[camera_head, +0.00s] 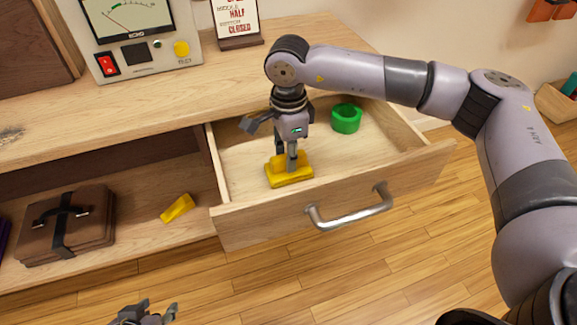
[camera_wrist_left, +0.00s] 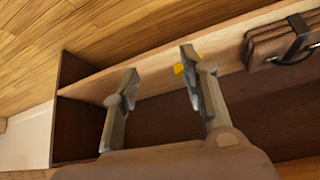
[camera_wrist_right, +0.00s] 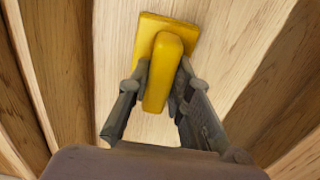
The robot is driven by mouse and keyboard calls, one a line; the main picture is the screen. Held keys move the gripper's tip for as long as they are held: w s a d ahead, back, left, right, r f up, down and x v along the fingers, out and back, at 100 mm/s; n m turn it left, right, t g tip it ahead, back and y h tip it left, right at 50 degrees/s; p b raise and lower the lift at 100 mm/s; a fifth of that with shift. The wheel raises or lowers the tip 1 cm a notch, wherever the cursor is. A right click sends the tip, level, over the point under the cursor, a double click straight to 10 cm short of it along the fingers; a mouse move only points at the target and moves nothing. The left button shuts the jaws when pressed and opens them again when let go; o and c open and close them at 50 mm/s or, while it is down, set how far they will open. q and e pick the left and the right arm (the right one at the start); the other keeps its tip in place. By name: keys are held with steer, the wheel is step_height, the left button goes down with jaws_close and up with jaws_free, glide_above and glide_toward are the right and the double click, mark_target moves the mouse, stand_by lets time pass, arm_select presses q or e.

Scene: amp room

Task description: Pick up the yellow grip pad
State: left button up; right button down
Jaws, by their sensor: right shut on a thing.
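The yellow grip pad (camera_head: 279,178) is in the open drawer, a flat yellow plate with an upright yellow handle. In the right wrist view its plate (camera_wrist_right: 183,34) and handle (camera_wrist_right: 160,85) show clearly. My right gripper (camera_head: 291,161) points down from above and is shut on the handle, one finger on each side. The pad appears to be on or very close to the drawer floor; I cannot tell which. My left gripper (camera_head: 147,314) is at the bottom edge of the head view; in the left wrist view (camera_wrist_left: 159,68) its fingers are apart with nothing between them.
A green ring (camera_head: 346,118) is in the drawer (camera_head: 330,225), behind the pad to the right. A yellow block (camera_head: 177,208) and a brown case (camera_head: 66,225) lie on the shelf. A meter box (camera_head: 134,58) and a sign (camera_head: 237,18) stand on the wooden top.

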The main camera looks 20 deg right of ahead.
steer(key=shift+r, duration=0.3)
step_height(320, 180, up, 7)
steer(key=shift+r+p, duration=0.15)
steer(key=shift+p, duration=0.7)
arm_select(q)
steer(key=s+g, duration=0.1)
steer(key=s+a+g+p, duration=0.1)
steer(key=s, duration=0.1)
steer(key=s+f+g+p, duration=0.1)
steer(key=s, duration=0.1)
steer(key=shift+s+a+y, duration=0.25)
steer(key=shift+a+y, duration=0.1)
steer(key=shift+y, duration=0.05)
arm_select(e)
step_height(320, 180, up, 12)
steer(key=shift+r, duration=0.1)
